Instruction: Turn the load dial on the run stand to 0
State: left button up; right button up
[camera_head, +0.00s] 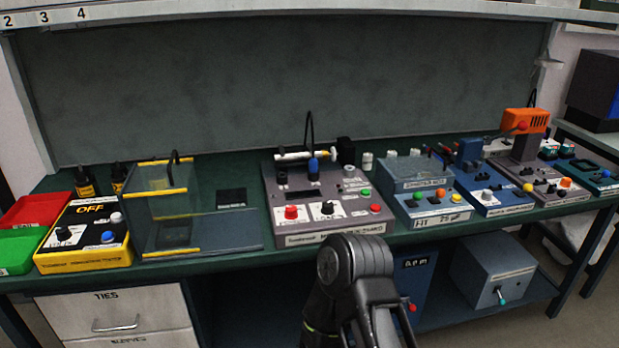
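Several units with knobs stand in a row on the green bench (225,240). Their front labels are too small to read, so I cannot tell for sure which is the run stand. The grey-mauve unit in the middle (278,213) has a black knob on a white dial plate (327,209) and a red knob (291,212). The grey-mauve unit at the right (525,174), with an orange head (525,121), has a yellow and an orange knob. Dial readings cannot be made out. A dark arm link of mine rises at the bottom centre; neither gripper shows.
A yellow-edged clear guard (160,192) and a yellow box reading OFF (82,258) stand at the left, beside red (37,209) and green (17,250) trays. Blue units (430,203) crowd the right. A shelf edge (250,10) runs overhead.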

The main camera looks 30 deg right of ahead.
aim_at(328, 206)
jog(key=i+l, duration=0.15)
jog(key=i, duration=0.3)
jog(key=i+l+z, duration=0.1)
jog(key=i, duration=0.4)
jog(key=z, duration=2.4)
